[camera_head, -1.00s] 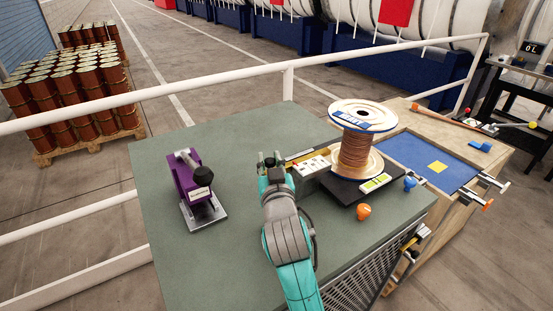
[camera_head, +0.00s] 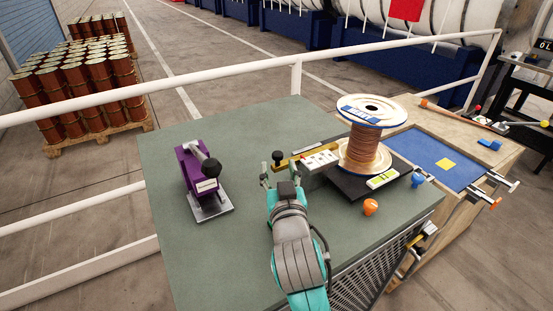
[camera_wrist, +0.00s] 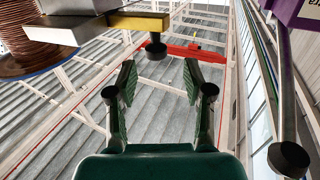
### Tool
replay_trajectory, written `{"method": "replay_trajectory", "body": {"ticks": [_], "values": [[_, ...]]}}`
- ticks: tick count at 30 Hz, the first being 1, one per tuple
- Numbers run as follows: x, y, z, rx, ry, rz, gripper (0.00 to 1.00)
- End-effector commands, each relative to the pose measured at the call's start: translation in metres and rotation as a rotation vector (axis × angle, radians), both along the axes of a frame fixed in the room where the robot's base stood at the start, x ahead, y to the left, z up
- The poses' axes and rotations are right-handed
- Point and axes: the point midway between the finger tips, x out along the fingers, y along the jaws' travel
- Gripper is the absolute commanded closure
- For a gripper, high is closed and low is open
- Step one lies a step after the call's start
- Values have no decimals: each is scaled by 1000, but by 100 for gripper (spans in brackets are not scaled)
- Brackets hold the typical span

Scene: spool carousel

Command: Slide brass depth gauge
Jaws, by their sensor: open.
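The brass depth gauge is a yellow bar (camera_head: 296,158) with a black knob (camera_head: 277,157) at its left end. It sticks out leftward from a grey block with a white marked face (camera_head: 320,160), beside the copper wire spool (camera_head: 362,148). In the wrist view the brass bar (camera_wrist: 138,21) is at the upper left, and its black knob (camera_wrist: 155,48) hangs beyond the fingertips. My gripper (camera_head: 281,175) is on the near side of the knob, apart from it. In the wrist view my gripper (camera_wrist: 159,78) is open, with nothing between its dark green fingers.
A purple tool on a metal plate (camera_head: 203,178) stands to the left on the green bench top (camera_head: 225,255). An orange knob (camera_head: 370,206) and a blue knob (camera_head: 417,180) are at the right. A white railing (camera_head: 215,80) runs behind. The bench between the purple tool and my arm is clear.

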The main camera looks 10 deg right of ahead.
Motion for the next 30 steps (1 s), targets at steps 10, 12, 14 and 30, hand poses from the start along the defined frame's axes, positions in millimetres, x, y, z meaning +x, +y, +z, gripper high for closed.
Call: {"method": "replay_trajectory", "body": {"ticks": [10, 12, 14, 30], "values": [[-54, 6, -1, -1, 2, 3, 49], [-59, 6, 0, 0, 1, 2, 49], [-62, 6, 0, 0, 2, 1, 49], [-63, 6, 0, 0, 1, 1, 49]]}}
